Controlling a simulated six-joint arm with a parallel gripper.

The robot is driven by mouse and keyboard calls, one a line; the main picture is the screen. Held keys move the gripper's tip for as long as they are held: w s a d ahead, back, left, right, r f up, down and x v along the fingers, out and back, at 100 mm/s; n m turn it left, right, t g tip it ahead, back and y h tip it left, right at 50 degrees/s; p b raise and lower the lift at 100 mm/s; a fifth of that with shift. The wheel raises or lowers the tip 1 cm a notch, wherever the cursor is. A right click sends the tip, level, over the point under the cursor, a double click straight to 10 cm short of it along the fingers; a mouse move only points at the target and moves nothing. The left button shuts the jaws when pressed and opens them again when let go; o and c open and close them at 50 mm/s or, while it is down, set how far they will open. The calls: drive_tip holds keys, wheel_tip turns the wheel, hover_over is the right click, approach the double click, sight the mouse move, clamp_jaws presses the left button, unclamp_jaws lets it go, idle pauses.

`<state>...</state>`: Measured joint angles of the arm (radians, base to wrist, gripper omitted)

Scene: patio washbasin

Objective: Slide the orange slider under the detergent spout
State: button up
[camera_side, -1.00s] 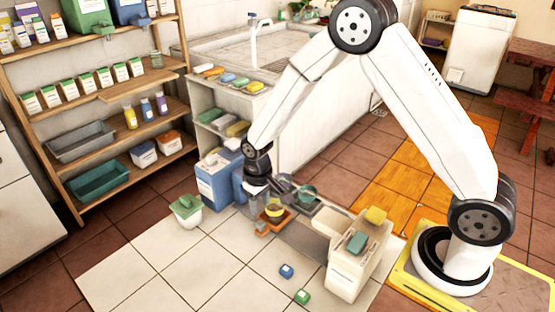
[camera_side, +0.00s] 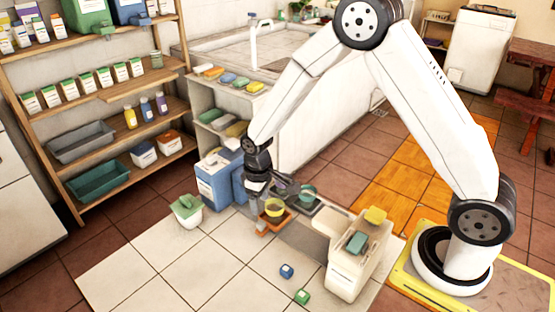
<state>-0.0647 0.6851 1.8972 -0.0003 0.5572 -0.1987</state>
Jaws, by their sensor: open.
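My gripper (camera_side: 267,207) is open and low beside the slider. One grey finger reaches down at the slider's left end, and the other parts extend to the right behind the yellow cup. I cannot tell whether the finger touches the slider. I cannot make out the detergent spout clearly; my wrist covers part of that area.
A dark tray with a green cup (camera_side: 307,193) sits right of the slider. A beige unit (camera_side: 356,265) with teal and yellow blocks stands further right.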

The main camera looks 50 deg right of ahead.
sight(261, 222)
drive_tip(key=n, duration=1.5)
drive_tip(key=shift+f, duration=0.15)
drive_tip(key=shift+f, duration=3.75)
clamp_jaws()
